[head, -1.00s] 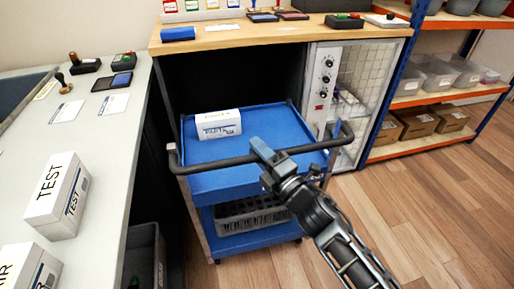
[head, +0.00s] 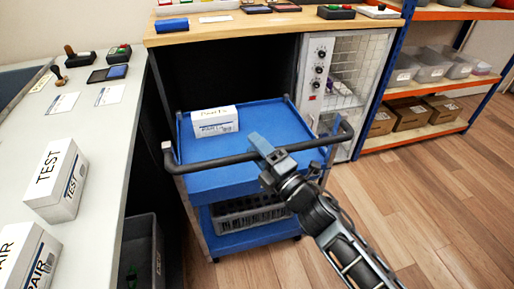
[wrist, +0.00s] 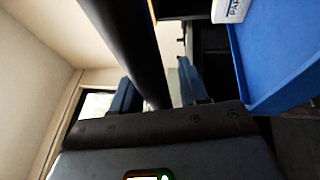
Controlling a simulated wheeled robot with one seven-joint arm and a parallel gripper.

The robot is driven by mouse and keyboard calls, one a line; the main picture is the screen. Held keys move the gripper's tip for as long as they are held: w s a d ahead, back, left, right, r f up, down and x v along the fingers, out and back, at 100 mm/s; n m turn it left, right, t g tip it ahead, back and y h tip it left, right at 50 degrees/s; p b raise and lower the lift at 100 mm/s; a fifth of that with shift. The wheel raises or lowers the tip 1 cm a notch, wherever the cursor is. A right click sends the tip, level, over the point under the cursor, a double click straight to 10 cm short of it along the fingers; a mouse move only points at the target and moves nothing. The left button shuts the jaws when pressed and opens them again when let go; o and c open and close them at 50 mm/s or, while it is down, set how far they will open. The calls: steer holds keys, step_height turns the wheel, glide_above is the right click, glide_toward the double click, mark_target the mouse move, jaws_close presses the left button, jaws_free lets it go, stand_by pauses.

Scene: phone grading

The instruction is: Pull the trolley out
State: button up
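The blue trolley (head: 262,117) stands partly out of the dark bay under the wooden-topped bench, its front toward me. Its dark handle bar (head: 215,160) runs across the front. A white labelled box (head: 214,121) sits on its top shelf, and a grey crate (head: 245,215) is on its lower shelf. My gripper (head: 262,146) is shut on the handle bar right of its middle. In the wrist view the bar (wrist: 135,45) passes between my two fingers (wrist: 158,92), and part of the blue top shelf (wrist: 280,60) shows at right.
A grey counter (head: 110,150) with white boxes, one marked TEST (head: 57,180), runs along the left. A grey bin (head: 142,255) stands below it. A cabinet with knobs (head: 318,75) stands right of the bay, then an orange shelf rack (head: 415,140). The wooden floor at right is clear.

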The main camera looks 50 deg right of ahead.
steer(key=shift+o, duration=0.3)
steer(key=b+v, duration=0.1)
steer(key=v, duration=0.6)
steer(key=shift+s, duration=0.35)
steer(key=shift+a+f, duration=0.1)
steer(key=shift+a, duration=0.05)
steer(key=s+a+r+m+g+y+p, duration=0.1)
steer(key=s+a+r+m+p, duration=0.2)
steer(key=s, duration=0.5)
steer(key=s+a+r+m+g+y+p, duration=0.1)
steer(key=s+a+r+m+g+p, duration=0.1)
steer(key=s+a+r+m, duration=0.4)
steer(key=s+a+r+m+g+y+p, duration=0.1)
steer(key=s+a+r+m+p, duration=0.3)
steer(key=s+m, duration=0.3)
steer(key=s, duration=0.2)
steer(key=shift+s+a+r+m+g+y, duration=0.2)
steer(key=shift+s+a+m+g+y, duration=0.1)
steer(key=shift+s+a+g+y, duration=0.1)
steer(key=shift+w, duration=0.1)
steer(key=shift+c, duration=0.5)
